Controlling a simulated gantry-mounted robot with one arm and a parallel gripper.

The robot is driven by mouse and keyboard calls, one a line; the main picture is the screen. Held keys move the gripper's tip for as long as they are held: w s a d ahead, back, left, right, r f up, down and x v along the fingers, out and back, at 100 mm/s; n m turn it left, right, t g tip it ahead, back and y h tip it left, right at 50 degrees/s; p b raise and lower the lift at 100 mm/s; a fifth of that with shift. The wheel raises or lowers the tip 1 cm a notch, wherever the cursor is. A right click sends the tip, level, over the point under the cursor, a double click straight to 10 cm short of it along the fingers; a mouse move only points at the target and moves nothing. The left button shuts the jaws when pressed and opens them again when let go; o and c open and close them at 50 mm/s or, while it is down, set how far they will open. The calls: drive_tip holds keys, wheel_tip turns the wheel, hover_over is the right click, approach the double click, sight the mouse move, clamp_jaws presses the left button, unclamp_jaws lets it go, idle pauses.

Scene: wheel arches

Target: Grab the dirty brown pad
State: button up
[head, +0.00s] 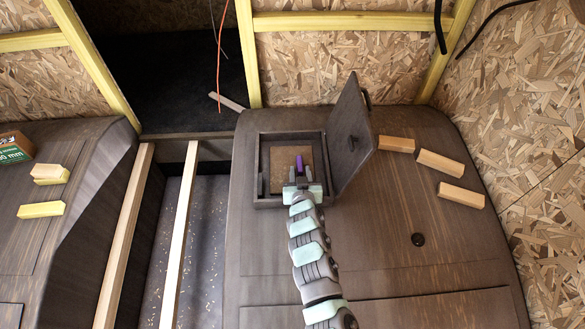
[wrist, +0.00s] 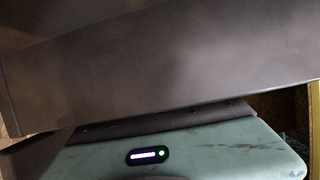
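The brown pad (head: 282,160) lies flat on the floor of a small square compartment with a raised dark frame (head: 256,165), in the head view. My gripper (head: 290,175) is over the near part of this compartment, its grey fingers spread to either side. A narrow purple piece (head: 299,162) shows between the fingers, over the pad; I cannot tell whether it is part of my gripper. The near part of the pad is hidden by my gripper. In the wrist view my mint-green gripper body (wrist: 215,155) shows, and the pad does not.
The compartment's hinged lid (head: 352,135) stands open on its right. Several wood blocks (head: 440,163) lie to the right on the wheel arch (head: 440,250). A smooth dark panel (wrist: 170,65) fills most of the wrist view. Two wooden beams (head: 180,235) span the gap at left.

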clamp_jaws()
idle(0.5)
